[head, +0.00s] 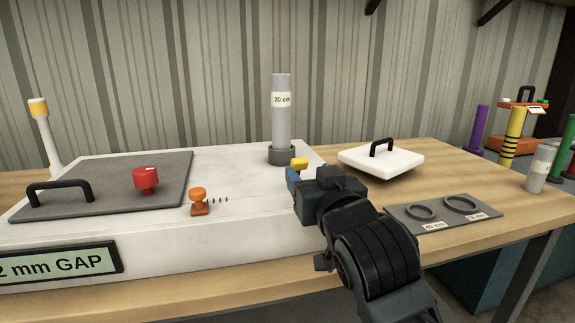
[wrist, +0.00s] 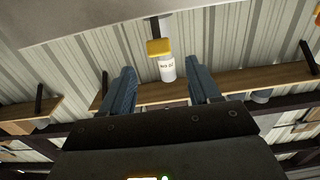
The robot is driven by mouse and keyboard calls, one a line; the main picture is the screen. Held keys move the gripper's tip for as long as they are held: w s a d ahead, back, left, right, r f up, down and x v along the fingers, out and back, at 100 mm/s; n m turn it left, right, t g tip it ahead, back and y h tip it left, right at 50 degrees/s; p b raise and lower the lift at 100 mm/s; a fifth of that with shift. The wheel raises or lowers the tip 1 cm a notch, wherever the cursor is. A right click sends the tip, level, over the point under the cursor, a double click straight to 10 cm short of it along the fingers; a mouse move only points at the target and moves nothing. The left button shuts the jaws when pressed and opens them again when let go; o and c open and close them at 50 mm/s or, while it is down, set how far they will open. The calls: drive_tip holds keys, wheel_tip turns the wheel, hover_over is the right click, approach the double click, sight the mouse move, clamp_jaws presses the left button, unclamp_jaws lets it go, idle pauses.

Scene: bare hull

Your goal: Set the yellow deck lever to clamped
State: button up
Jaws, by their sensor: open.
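The yellow deck lever (head: 299,163) shows as a small yellow knob at the right end of the white deck, just beyond my gripper (head: 294,178). In the wrist view the yellow knob (wrist: 158,47) sits on a short dark stem at the deck's edge. It lies ahead of and between the two blue fingers of my gripper (wrist: 160,80), which are apart with nothing held. I see no contact with the knob. The lever's base and any position markings are hidden in the head view by my gripper and wrist.
The white deck (head: 150,238) carries a red knob (head: 146,179), an orange knob (head: 198,201), a black-handled grey plate (head: 110,205) and a grey "20 cm" cylinder (head: 281,115). A white handled lid (head: 380,160) and a grey ring board (head: 415,226) lie to the right.

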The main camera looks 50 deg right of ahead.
sight(301, 164)
drive_tip(key=shift+x, duration=3.9)
drive_tip(key=shift+s, duration=0.1)
clamp_jaws()
